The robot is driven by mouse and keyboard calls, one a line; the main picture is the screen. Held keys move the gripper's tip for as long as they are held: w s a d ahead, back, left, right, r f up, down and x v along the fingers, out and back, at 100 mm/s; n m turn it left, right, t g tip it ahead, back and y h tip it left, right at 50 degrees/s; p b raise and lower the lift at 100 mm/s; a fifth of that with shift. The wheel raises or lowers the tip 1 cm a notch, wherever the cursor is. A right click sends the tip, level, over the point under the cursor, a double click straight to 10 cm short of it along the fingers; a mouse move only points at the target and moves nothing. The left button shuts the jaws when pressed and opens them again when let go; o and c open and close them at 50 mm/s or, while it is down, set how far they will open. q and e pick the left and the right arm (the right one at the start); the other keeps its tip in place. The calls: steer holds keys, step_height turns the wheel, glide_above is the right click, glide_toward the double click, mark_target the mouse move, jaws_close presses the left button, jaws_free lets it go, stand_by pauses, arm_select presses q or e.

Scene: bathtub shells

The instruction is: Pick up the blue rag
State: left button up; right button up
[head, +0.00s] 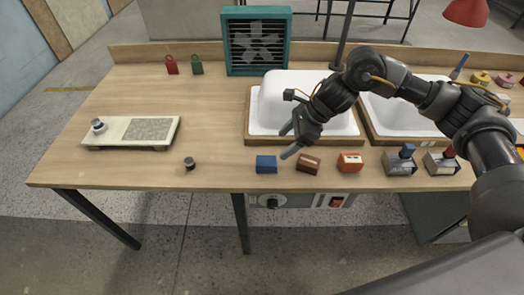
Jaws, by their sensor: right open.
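The blue rag (266,164) looks like a small folded blue block. It lies on the table near the front edge, left of a brown block (307,164). My right gripper (286,143) reaches in from the right. The fingertips are just above and to the right of the blue rag in the picture; no contact shows. My left gripper is not in view.
An orange block (350,162) sits right of the brown one. White tub shells (285,85) stand in wooden frames behind. A small dark cylinder (189,163) and a pale board (115,131) are to the left. The table between them is clear.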

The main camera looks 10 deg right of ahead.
mark_target(267, 161)
steer(key=p+x, duration=0.1)
steer(key=x, duration=0.3)
steer(key=shift+s+a+f, duration=0.1)
steer(key=shift+a+f, duration=0.05)
steer(key=shift+f, duration=0.05)
steer(key=shift+a+f, duration=0.15)
steer(key=shift+f, duration=0.1)
steer(key=shift+a+f+p, duration=0.3)
steer(key=shift+p, duration=0.1)
steer(key=p+x, duration=0.1)
steer(key=x, duration=0.2)
steer(key=shift+a+f, duration=0.15)
steer(key=shift+f, duration=0.15)
steer(key=shift+a+f, duration=0.15)
steer(key=shift+f, duration=0.25)
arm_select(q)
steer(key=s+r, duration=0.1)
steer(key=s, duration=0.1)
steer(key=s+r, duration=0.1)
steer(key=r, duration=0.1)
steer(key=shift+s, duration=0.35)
